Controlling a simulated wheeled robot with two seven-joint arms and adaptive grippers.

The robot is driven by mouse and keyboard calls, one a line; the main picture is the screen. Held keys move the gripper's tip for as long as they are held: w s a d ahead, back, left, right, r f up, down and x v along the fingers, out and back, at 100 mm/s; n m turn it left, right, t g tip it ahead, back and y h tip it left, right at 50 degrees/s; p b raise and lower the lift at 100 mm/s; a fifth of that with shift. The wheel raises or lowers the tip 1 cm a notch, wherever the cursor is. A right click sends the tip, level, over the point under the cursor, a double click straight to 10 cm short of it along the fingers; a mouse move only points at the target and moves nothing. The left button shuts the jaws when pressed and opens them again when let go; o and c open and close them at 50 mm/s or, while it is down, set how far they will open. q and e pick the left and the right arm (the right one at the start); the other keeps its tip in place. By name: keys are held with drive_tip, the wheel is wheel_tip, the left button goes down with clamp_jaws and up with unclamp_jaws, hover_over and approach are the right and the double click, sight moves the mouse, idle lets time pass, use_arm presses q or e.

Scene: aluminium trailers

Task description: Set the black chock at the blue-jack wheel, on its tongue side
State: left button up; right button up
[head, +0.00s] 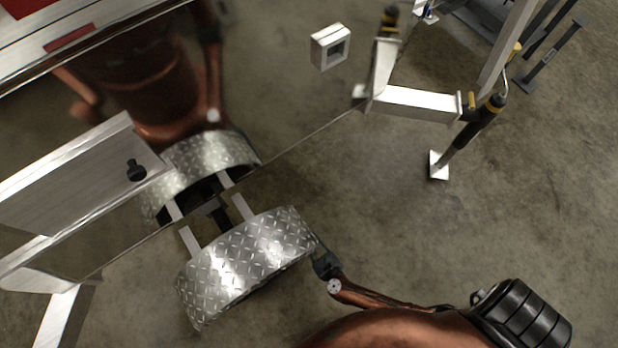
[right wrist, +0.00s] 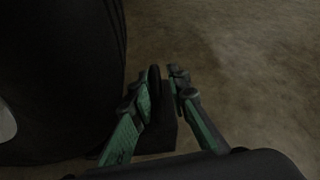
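My right gripper (head: 322,262) is low beside the right end of a diamond-plate fender (head: 250,258) in the head view. The fender hides the wheel there. In the right wrist view the dark tyre (right wrist: 62,80) fills the left side, and my right gripper (right wrist: 167,78) has its green-sided fingers on either side of a black chock (right wrist: 166,136). The fingers look closed on it; the dark image hides the exact contact. The chock is close to the tyre; I cannot tell whether they touch. My left gripper is out of view.
The trailer's tongue (head: 415,102) carries a black jack (head: 474,128) with yellow parts and a pale foot plate (head: 438,166). The shiny trailer side mirrors the fender and my body. Bare concrete (head: 370,215) lies between fender and jack. A grey stand (head: 550,65) is at top right.

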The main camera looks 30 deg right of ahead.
drive_tip(key=v, duration=1.2)
drive_tip(key=shift+a, duration=0.15)
